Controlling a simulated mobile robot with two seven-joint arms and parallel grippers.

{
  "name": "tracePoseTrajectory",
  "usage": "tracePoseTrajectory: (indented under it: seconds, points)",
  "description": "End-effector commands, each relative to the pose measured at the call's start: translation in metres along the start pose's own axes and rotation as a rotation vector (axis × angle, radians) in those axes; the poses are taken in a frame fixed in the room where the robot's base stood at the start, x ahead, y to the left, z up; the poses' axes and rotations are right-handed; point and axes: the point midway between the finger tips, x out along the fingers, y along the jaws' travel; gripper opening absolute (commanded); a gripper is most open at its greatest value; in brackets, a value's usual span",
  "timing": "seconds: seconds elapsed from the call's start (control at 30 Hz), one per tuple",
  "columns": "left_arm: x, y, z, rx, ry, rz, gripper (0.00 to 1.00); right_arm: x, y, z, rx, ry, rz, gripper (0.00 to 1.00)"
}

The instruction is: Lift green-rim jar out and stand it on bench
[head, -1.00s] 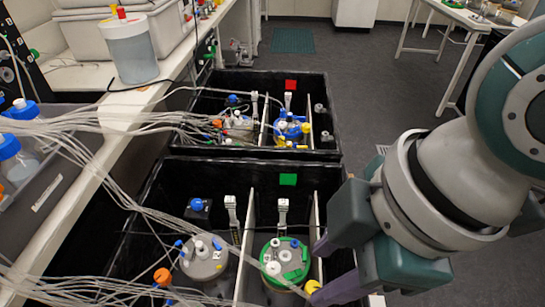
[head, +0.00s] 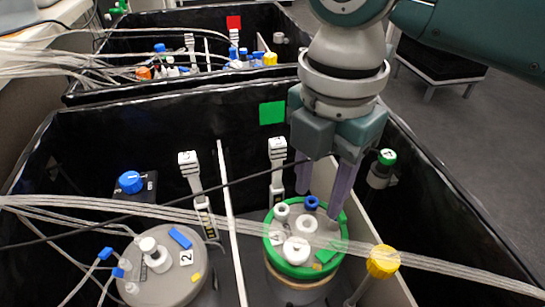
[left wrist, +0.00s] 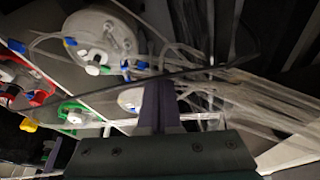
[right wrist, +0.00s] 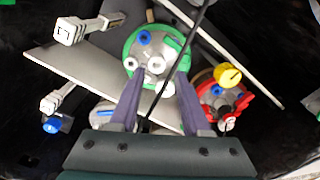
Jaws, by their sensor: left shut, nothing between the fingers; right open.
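The green-rim jar (head: 304,272) stands upright in a black box, in the compartment right of a white divider. Its lid carries white ports and a blue cap. My right gripper (head: 322,198) is open above the back of its lid, fingers pointing down. In the right wrist view the jar (right wrist: 131,50) shows beyond and between the open fingers (right wrist: 158,105). I cannot tell whether the fingers touch it. My left gripper (left wrist: 158,90) is shut and empty in the left wrist view, near cables and a grey-lidded vessel; it is outside the head view.
A green marker (head: 272,113) is on the box's back wall. Another black box stands behind.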

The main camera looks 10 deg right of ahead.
Motion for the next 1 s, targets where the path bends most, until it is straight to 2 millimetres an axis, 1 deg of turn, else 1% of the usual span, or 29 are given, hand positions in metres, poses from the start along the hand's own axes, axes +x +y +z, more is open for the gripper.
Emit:
tracePoseTrajectory:
  seconds: [0.03, 0.17, 0.3, 0.43, 0.53, 0.73, 0.77, 1.0]
  points:
    - [0.003, 0.0, 0.001, 0.0, 0.0, 0.0, 0.0, 0.007, 0.0, 0.0, -0.001, 0.0, 0.0, 0.47]
    - [0.007, 0.001, 0.002, 0.001, 0.0, 0.001, 0.0, 0.018, 0.001, -0.001, 0.0, 0.0, 0.0, 0.47]
    - [0.017, 0.001, 0.006, 0.001, 0.0, 0.001, 0.0, 0.042, 0.003, -0.004, 0.001, 0.001, 0.0, 0.47]
    - [0.023, 0.001, 0.008, 0.0, 0.0, 0.001, 0.0, 0.059, 0.004, -0.005, 0.0, 0.0, 0.001, 0.47]
    - [0.024, 0.001, 0.008, 0.0, -0.001, 0.001, 0.0, 0.064, 0.004, -0.004, 0.0, -0.001, 0.002, 0.47]
    - [0.023, 0.002, 0.007, -0.002, 0.0, 0.003, 0.0, 0.063, 0.004, -0.004, -0.001, -0.001, 0.003, 0.47]
    - [0.023, 0.002, 0.007, -0.003, 0.0, 0.003, 0.0, 0.063, 0.004, -0.004, -0.001, -0.001, 0.002, 0.46]
    - [0.023, 0.003, 0.007, -0.007, 0.0, 0.006, 0.0, 0.063, 0.004, -0.004, 0.0, -0.001, 0.002, 0.19]
